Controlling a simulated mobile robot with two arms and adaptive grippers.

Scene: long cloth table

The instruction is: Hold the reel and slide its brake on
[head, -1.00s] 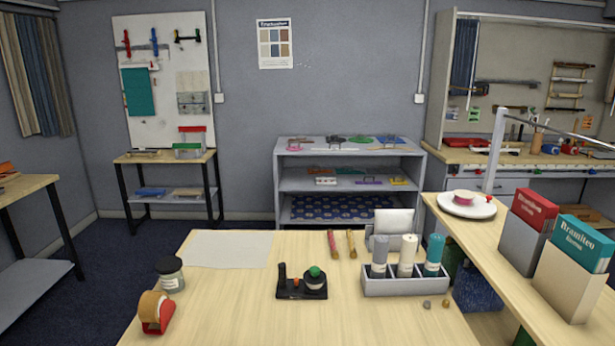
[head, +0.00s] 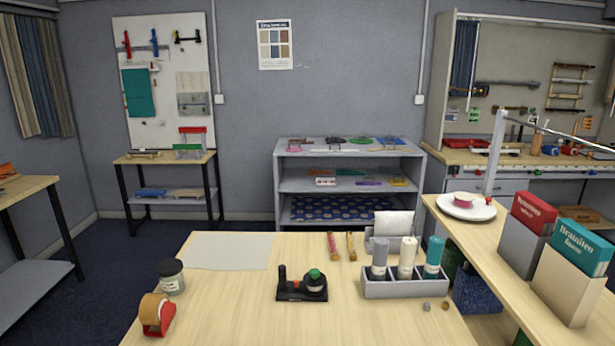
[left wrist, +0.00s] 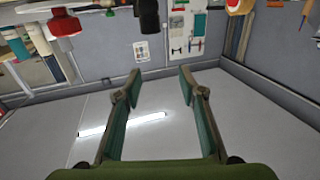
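The reel (head: 315,284) is a dark round spool with a green top. It sits on a black base (head: 290,297) near the middle of the table, with an upright black post at the base's left end. I cannot make out the brake slider at this size. My left gripper (left wrist: 159,72) shows in the left wrist view, its two fingers wide apart with nothing between them. It is not in the head view, so its distance from the reel cannot be told. My right gripper is in neither view.
On the table, a tape dispenser (head: 157,314) and a jar (head: 171,276) stand left. A grey tray (head: 404,287) with several upright tubes stands right of the reel. A pale sheet (head: 229,251) and two slim rods lie behind. The front middle is clear.

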